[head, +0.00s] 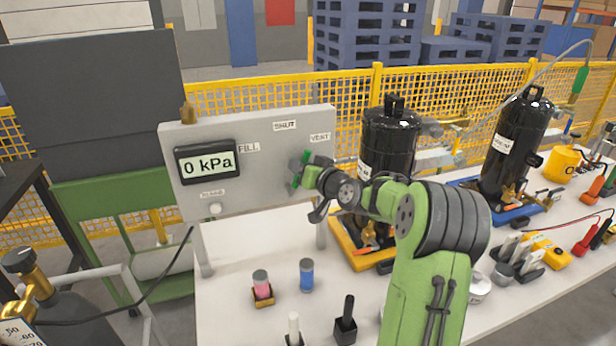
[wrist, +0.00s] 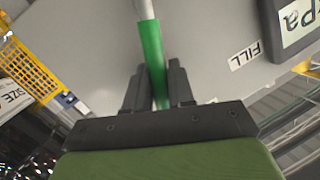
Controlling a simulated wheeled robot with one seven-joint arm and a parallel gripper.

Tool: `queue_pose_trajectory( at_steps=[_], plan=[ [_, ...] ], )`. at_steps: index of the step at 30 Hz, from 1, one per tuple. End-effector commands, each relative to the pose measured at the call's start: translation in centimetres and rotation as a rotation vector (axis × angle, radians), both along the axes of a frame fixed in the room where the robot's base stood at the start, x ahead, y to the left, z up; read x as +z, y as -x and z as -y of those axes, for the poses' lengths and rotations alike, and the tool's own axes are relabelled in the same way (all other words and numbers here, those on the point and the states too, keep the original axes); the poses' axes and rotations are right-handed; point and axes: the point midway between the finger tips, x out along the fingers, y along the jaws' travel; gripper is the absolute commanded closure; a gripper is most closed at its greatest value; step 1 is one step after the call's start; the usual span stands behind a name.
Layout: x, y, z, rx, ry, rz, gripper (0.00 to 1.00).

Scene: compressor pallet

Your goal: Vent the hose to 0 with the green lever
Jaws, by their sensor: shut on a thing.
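The green lever (head: 297,175) is on the grey panel (head: 250,185), just below the VENT label (head: 320,137). My gripper (head: 304,172) is at the lever and partly hides it in the head view. In the wrist view the green lever (wrist: 152,55) runs between the two dark fingers of my gripper (wrist: 158,80), which are shut on it. The display (head: 207,162) on the panel reads 0 kPa.
Pink (head: 262,284) and blue (head: 306,274) cylinders stand on the white table in front.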

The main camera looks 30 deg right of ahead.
Motion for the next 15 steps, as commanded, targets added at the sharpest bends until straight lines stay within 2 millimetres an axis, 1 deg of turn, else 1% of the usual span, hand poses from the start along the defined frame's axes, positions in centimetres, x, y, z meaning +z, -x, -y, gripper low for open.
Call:
queue_pose_trajectory(
  at_steps=[1, 6, 15],
  plan=[
    [-0.1, -0.1, -0.5, 0.003, 0.043, -0.006, 1.0],
    [0.1, -0.4, -1.4, 0.002, 0.167, -0.04, 1.0],
    [0.3, -0.7, -2.5, 0.001, 0.311, -0.08, 1.0]
  ],
)
